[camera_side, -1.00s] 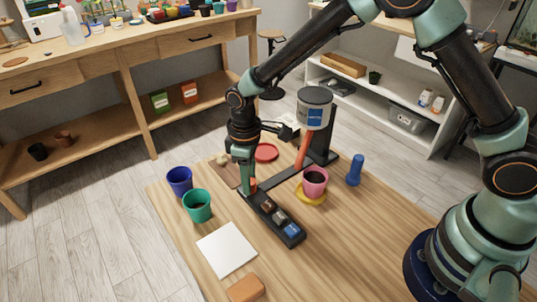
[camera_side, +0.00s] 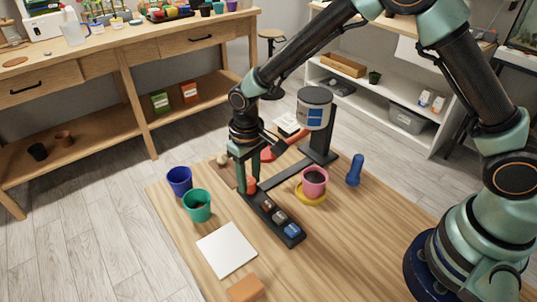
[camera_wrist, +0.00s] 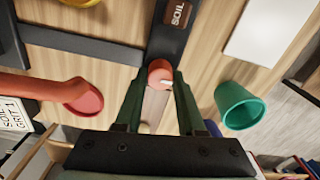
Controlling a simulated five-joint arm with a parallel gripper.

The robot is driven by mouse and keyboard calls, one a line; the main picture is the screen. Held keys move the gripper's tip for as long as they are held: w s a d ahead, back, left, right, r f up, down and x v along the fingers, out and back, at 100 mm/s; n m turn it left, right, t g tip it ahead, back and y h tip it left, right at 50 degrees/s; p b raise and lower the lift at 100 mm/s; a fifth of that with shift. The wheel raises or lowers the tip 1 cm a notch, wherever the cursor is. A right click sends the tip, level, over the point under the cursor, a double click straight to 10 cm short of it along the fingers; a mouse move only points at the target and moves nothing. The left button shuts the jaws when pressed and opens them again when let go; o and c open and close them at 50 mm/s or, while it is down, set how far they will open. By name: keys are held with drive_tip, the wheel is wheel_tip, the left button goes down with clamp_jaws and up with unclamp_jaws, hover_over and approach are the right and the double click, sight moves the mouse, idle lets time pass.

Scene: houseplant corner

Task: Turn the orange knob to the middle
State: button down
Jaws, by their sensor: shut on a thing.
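The orange knob (camera_side: 251,184) sits at the far end of a dark panel (camera_side: 267,213) with several labelled pictures. My gripper (camera_side: 246,188) reaches down over it. In the wrist view the knob (camera_wrist: 158,70) is round, with a pale pointer mark on its lower right side. The green fingers of my gripper (camera_wrist: 160,77) close on it from both sides. A dark arm joins the panel to a post with a grey canister (camera_side: 315,110). A red-orange chute (camera_side: 288,144) runs from below the canister to the red saucer (camera_wrist: 83,99).
A pink pot (camera_side: 314,179) stands on a yellow saucer (camera_side: 312,200). Green (camera_side: 197,207) and blue (camera_side: 179,181) pots stand left of the panel. A white sheet (camera_side: 227,248), an orange block (camera_side: 245,289) and a blue object (camera_side: 355,170) lie or stand around.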

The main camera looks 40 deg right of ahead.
sight(251, 180)
drive_tip(key=shift+w+d+r, duration=0.1)
drive_tip(key=shift+w+d, duration=0.05)
drive_tip(key=shift+w, duration=0.1)
drive_tip(key=c, duration=0.6)
unclamp_jaws()
drive_tip(key=shift+o, duration=0.4)
drive_tip(key=shift+s, duration=0.15)
wheel_tip(251, 180, up, 12)
drive_tip(key=shift+r, duration=0.1)
drive_tip(key=s+d+r+m+t, duration=0.1)
drive_tip(key=s+d+r+t, duration=0.1)
drive_tip(key=s+d+r, duration=0.3)
drive_tip(key=s+d+r+t, duration=0.3)
drive_tip(key=s+d+r, duration=0.2)
drive_tip(key=s+d, duration=0.3)
drive_tip(key=d, duration=0.4)
drive_tip(key=shift+s+m, duration=0.15)
drive_tip(key=shift+m, duration=0.25)
